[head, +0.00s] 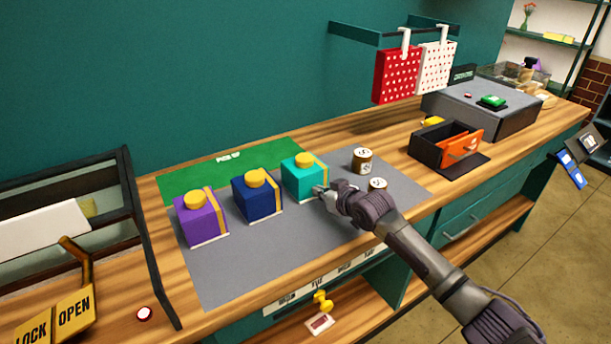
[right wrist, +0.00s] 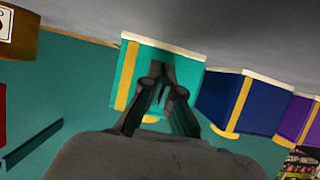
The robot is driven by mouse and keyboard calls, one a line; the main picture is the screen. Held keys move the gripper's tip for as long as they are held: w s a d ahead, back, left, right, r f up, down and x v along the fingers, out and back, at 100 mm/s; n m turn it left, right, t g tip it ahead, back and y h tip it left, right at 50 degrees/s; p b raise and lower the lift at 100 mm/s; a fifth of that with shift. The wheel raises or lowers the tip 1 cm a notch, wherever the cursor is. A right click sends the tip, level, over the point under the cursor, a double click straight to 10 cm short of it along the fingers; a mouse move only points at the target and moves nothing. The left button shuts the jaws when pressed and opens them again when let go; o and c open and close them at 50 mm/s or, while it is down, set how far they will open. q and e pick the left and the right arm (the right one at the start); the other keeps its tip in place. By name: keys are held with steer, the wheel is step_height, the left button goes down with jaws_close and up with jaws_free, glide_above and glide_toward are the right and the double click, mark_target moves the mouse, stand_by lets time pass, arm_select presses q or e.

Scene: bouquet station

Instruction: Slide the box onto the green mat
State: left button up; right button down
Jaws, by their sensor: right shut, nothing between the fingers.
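Three boxes with yellow knobs and yellow bands stand in a row: a purple box (head: 201,224), a navy box (head: 255,202) and a teal box (head: 303,185). The green mat (head: 235,165) lies behind them along the wall; its near edge is partly hidden by the boxes. My right gripper (head: 321,190) is shut and empty at the front right of the teal box. In the right wrist view its fingers (right wrist: 160,84) point at the face of the teal box (right wrist: 186,72); I cannot tell if they touch. My left gripper is not in view.
The boxes stand on a grey mat (head: 240,270) on the wooden counter. Two small cans (head: 362,160) stand right of the teal box. An open black tray (head: 437,147) with an orange front is farther right. The grey mat's front part is clear.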

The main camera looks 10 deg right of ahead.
steer(key=shift+w+a+b, duration=0.25)
steer(key=shift+w+b, duration=0.1)
steer(key=shift+w, duration=0.3)
steer(key=shift+w+a+b, duration=0.25)
steer(key=shift+w+b, duration=0.1)
steer(key=shift+w, duration=0.25)
steer(key=shift+w+a+f+b, duration=0.1)
steer(key=shift+w+a+b, duration=0.2)
steer(key=shift+w+b, duration=0.5)
steer(key=shift+w+a+b, duration=0.25)
steer(key=shift+w+b, duration=0.4)
steer(key=shift+w, duration=0.25)
steer(key=shift+w+a, duration=0.1)
steer(key=shift+w, duration=0.1)
